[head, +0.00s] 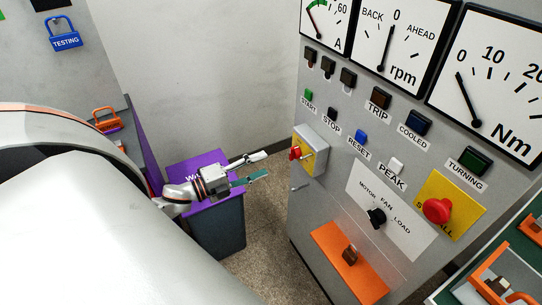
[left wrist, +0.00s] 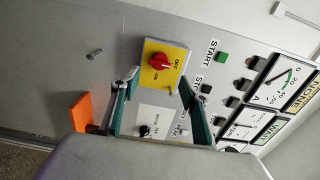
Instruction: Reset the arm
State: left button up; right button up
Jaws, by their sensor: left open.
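My left gripper (head: 264,165) is open and empty, in front of the grey control panel (head: 300,215) and apart from it. In the left wrist view its two green-padded fingers (left wrist: 158,82) are spread, with the red rotary knob (left wrist: 160,61) on its yellow plate seen between them. That knob also shows at the panel's left edge in the head view (head: 295,153). The blue RESET button (head: 361,137) sits in the button row, right of the dark STOP button (head: 333,114) and green START button (head: 308,95). My right gripper is not in view.
A red mushroom button (head: 437,210), a black selector (head: 376,216) and an orange plate (head: 335,260) are on the panel. A purple-topped bin (head: 220,225) stands below my left gripper. A blue TESTING padlock (head: 65,41) hangs at upper left. Floor between bin and panel is clear.

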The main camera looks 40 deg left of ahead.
pick_arm(q)
jog(key=shift+s+a, duration=0.25)
jog(key=shift+s, duration=0.3)
jog(key=s+d+f+n+g+y, duration=0.1)
jog(key=s+d+f+n+g, duration=0.1)
jog(key=s+d+f+n, duration=0.2)
jog(key=s+d+f+n+g+y, duration=0.1)
jog(key=s+d+f+n, duration=0.4)
jog(key=d, duration=0.6)
jog(key=s+d+f+n+g+y, duration=0.2)
jog(key=s+d+f+n, duration=0.2)
jog(key=d+f+n, duration=0.3)
jog(key=shift+s+d+f+n+g, duration=0.2)
jog(key=shift+s+f+n+g, duration=0.25)
jog(key=shift+n, duration=0.45)
